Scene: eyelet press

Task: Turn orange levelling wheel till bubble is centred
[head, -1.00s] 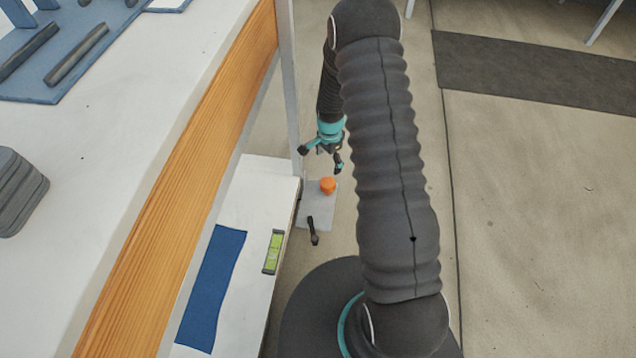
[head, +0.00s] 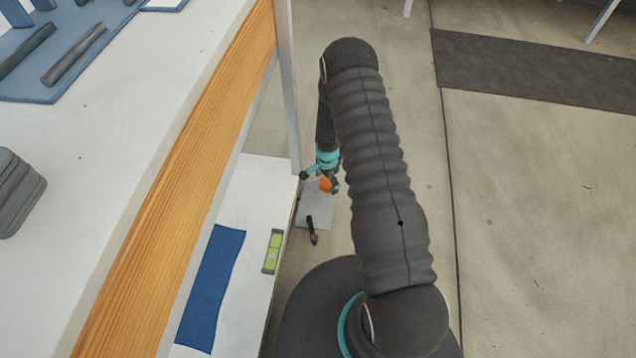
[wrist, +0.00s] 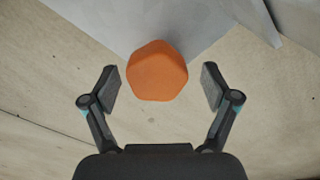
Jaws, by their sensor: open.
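The orange levelling wheel (head: 325,184) stands on a grey plate (head: 318,212) beside the white lower shelf. In the wrist view the wheel (wrist: 157,71) is a faceted orange knob between my gripper's spread fingers. My gripper (head: 320,182) is open, with a finger on each side of the wheel and a visible gap on both sides (wrist: 159,86). The green bubble level (head: 272,251) lies on the shelf near its right edge. Its bubble is too small to make out.
A small black handle (head: 312,232) sticks out at the plate's near end. A blue mat (head: 212,285) lies on the white shelf (head: 255,205). The wood-edged bench top (head: 190,170) overhangs at left.

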